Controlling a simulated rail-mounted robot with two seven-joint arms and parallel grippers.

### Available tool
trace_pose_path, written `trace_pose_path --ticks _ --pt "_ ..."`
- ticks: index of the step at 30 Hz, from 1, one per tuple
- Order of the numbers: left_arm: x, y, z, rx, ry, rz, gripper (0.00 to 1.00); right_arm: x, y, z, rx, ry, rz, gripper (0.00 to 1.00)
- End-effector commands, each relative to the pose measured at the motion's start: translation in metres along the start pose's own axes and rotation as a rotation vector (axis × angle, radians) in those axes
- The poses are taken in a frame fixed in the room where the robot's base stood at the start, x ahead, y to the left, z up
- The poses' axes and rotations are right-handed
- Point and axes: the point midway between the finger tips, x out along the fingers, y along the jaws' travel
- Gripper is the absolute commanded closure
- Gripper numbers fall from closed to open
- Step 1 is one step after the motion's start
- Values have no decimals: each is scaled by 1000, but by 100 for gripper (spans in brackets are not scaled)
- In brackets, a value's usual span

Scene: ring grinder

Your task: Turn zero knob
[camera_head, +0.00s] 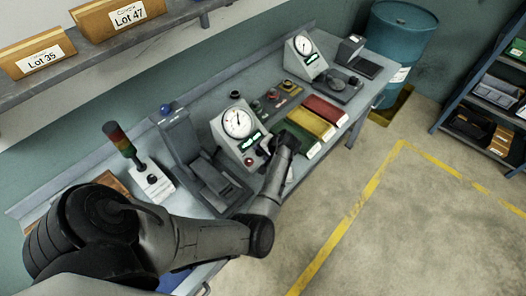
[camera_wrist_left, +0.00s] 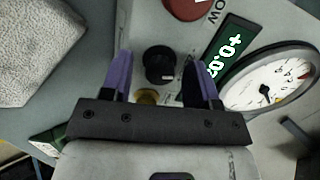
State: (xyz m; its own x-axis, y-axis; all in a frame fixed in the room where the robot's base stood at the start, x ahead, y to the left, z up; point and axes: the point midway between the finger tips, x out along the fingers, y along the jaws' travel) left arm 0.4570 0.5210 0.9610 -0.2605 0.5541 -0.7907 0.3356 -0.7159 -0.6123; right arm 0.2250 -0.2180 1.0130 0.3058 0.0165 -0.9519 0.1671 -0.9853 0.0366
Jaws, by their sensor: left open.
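The gauge box (camera_head: 226,138) with a round dial (camera_head: 237,123) stands on the bench, and my left gripper (camera_head: 266,146) is at its right side. In the left wrist view my left gripper (camera_wrist_left: 160,80) is open, with a black knob (camera_wrist_left: 158,64) on the box's panel between its two purple-lined fingers. The fingers appear apart from the knob. A yellow knob (camera_wrist_left: 147,97) lies just below the black one, partly hidden by the gripper body. No zero label is readable. My right gripper is not in view.
In the left wrist view a red button (camera_wrist_left: 187,7), a lit green display (camera_wrist_left: 226,52) and the dial (camera_wrist_left: 268,84) are close to the fingers. Yellow and red trays (camera_head: 325,111) lie right of the gripper. A second gauge (camera_head: 304,57) stands farther back.

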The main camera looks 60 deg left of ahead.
Motion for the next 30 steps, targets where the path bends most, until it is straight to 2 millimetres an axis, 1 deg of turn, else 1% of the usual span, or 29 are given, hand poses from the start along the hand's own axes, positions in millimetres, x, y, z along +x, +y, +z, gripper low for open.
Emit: trace_pose_path --ticks 4,5,18,20,26,30 --pt "0 0 0 0 0 0 45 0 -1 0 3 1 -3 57" --pt "0 0 0 0 0 0 47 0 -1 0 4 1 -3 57" --pt "0 0 0 0 -1 0 89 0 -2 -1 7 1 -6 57" --pt "0 0 0 0 0 0 94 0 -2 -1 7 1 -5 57" --pt "-2 -1 0 20 -1 -2 94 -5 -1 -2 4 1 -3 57" --pt "-4 -3 0 79 -2 -8 94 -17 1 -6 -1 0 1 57"
